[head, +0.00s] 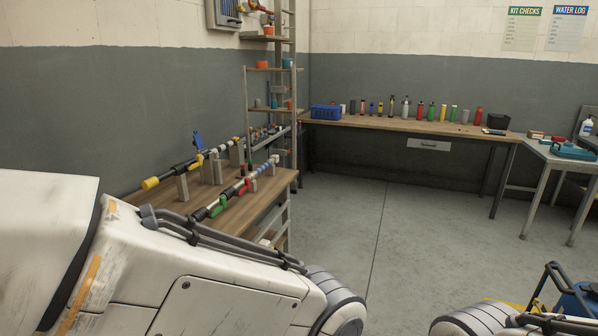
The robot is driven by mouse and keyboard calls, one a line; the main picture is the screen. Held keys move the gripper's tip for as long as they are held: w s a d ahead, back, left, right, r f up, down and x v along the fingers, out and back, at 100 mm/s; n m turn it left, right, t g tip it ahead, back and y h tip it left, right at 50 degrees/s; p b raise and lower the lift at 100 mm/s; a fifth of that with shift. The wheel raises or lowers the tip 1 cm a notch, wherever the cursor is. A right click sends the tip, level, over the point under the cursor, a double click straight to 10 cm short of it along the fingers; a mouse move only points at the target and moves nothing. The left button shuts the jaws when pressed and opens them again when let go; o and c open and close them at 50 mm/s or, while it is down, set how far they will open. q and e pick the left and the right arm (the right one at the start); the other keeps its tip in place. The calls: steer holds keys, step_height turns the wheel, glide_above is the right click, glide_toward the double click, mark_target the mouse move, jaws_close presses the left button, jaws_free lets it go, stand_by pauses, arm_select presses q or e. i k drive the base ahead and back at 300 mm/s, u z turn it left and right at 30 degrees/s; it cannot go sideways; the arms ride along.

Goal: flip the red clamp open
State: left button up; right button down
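On the wooden bench (258,208) at the left, two lines of jointed pipe or hose parts rest on grey upright blocks. A small red part (243,188), which looks like the red clamp, sits on the nearer line, beyond a green part (217,207). It is too small to tell whether it is open or shut. On the farther line a blue lever (197,138) stands up near a yellow part (197,161). My white arm crosses the lower left in front of the bench. Neither gripper is in view.
A shelf ladder (281,80) stands at the bench's far end. A long back table (400,124) holds bottles and a blue basket (326,112). A side table (560,153) is at right. Blue equipment (576,302) stands at lower right. The middle floor is clear.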

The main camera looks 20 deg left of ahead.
mark_target(248, 182)
steer(key=i, duration=3.4)
steer(key=u, duration=2.9)
